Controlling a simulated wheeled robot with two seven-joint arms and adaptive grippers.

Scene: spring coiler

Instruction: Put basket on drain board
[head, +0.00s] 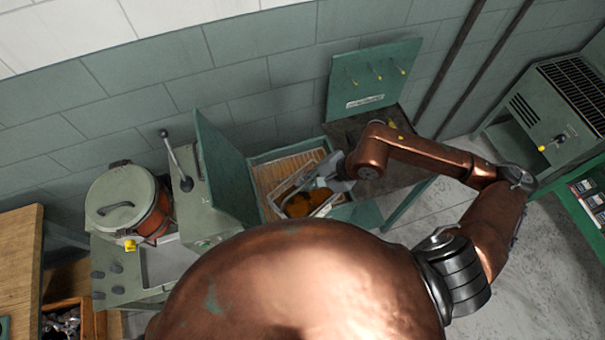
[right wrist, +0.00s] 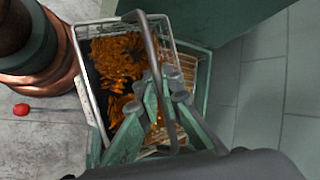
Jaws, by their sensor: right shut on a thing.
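The wire basket (head: 306,203) holds a heap of orange-brown pieces and is over the slatted drain board (head: 284,170), inside its green-rimmed tray. My right gripper (head: 337,166) is at the basket's upper right in the head view. In the right wrist view, my right gripper (right wrist: 163,84) is shut on the handle of the basket (right wrist: 86,80), with the drain board (right wrist: 190,70) showing past the basket's right side. I cannot tell whether the basket's underside touches the slats. My left gripper does not show.
A tall green panel (head: 225,165) stands left of the drain board. Beyond it are a lever (head: 176,155) and a lidded pot (head: 122,203). A green board with hooks (head: 374,76) stands behind. A wooden bench (head: 20,265) is far left; floor shows at right.

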